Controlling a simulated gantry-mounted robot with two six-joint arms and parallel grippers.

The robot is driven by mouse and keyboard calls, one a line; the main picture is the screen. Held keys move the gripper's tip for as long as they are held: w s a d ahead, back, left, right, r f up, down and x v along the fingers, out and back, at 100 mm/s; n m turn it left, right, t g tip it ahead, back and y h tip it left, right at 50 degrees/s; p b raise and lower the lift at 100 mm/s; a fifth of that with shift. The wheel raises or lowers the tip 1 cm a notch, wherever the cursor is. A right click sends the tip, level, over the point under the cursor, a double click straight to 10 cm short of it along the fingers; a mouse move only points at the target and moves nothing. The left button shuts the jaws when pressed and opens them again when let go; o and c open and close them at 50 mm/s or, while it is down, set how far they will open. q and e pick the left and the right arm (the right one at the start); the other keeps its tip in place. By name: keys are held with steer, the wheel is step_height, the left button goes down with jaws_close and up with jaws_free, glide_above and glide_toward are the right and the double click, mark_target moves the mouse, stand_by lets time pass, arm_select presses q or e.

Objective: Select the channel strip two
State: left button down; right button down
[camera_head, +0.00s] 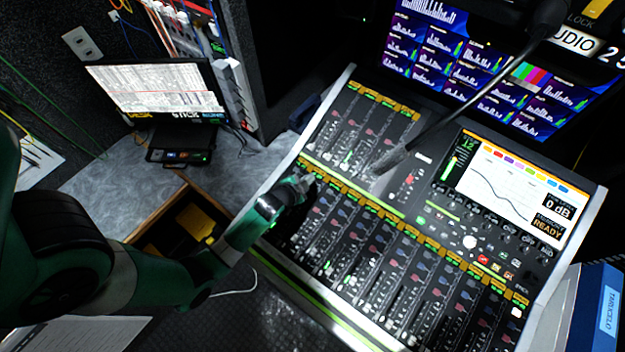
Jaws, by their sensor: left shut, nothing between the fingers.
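The mixing console (425,212) fills the centre and right, tilted in the picture. Its lower bank holds several channel strips (380,265) side by side, with faders, coloured knobs and a yellow-green label row along their upper ends. My left gripper (306,182) is shut and empty at the upper end of the leftmost lower strips. My green arm and the gripper cover part of those strips, so the strip two button cannot be made out. I cannot tell whether the fingertips touch the panel. My right gripper is not in view.
A gooseneck microphone (455,100) slants across the console's upper part. The console's screen (510,190) reads "0 dB" and "READY". A monitor (160,88) stands at the upper left, above an open drawer (190,215). A blue binder (600,305) is at the lower right.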

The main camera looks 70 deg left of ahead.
arm_select(q)
steer(key=shift+f+b, duration=0.35)
steer(key=shift+f, duration=0.05)
stand_by(0.4)
steer(key=shift+r, duration=0.1)
steer(key=shift+r+p, duration=0.7)
steer(key=shift+p, duration=0.25)
steer(key=r+p, duration=0.5)
steer(key=shift+s+d, duration=0.2)
steer(key=shift+s, duration=0.15)
stand_by(0.7)
